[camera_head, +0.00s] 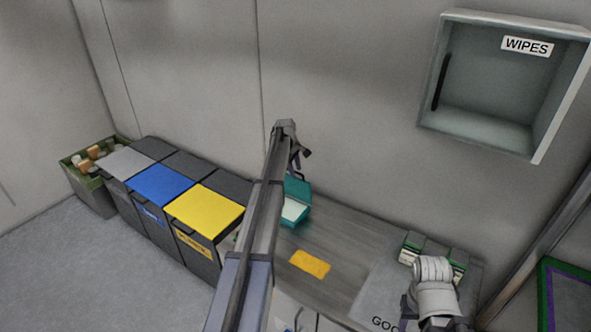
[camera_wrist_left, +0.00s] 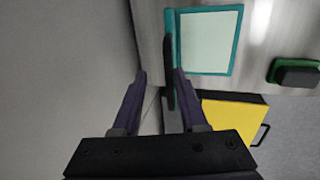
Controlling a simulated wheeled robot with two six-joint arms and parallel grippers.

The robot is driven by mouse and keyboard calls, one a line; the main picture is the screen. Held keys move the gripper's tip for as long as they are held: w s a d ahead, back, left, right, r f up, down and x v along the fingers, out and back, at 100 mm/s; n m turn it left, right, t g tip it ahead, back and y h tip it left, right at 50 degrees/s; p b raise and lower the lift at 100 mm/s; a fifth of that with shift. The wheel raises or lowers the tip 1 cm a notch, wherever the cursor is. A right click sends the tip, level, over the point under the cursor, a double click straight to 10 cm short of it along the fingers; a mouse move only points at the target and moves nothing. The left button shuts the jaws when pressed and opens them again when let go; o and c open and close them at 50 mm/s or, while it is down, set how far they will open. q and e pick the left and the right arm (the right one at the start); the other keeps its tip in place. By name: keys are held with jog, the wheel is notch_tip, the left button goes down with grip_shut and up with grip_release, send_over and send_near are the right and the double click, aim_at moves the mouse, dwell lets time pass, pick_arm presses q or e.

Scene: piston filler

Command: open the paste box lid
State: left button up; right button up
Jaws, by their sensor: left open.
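The teal paste box (camera_head: 294,211) stands on the bench in the head view, partly behind my left arm. Its teal lid (camera_head: 298,187) appears raised at the back, and a pale inside shows. In the left wrist view the box (camera_wrist_left: 236,42) is at the top, with its pale inside facing the camera. My left gripper (camera_head: 300,153) is above and behind the box, open; in its wrist view (camera_wrist_left: 160,78) a dark upright edge passes between or just beyond the fingers, and I cannot tell whether they touch it. My right arm is at lower right; its fingers are unclear.
Bins with grey, blue and yellow (camera_head: 206,210) lids stand left of the bench (camera_head: 345,228). A yellow-orange cloth or card (camera_head: 310,263) lies in front of the box. A green-and-white rack (camera_head: 412,247) is near my right arm. A WIPES wall box (camera_head: 490,90) hangs above. The wall is close behind.

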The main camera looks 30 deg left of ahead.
pick_arm(q)
jog(key=p+v, duration=0.6)
jog(key=v, duration=0.1)
dwell(0.4)
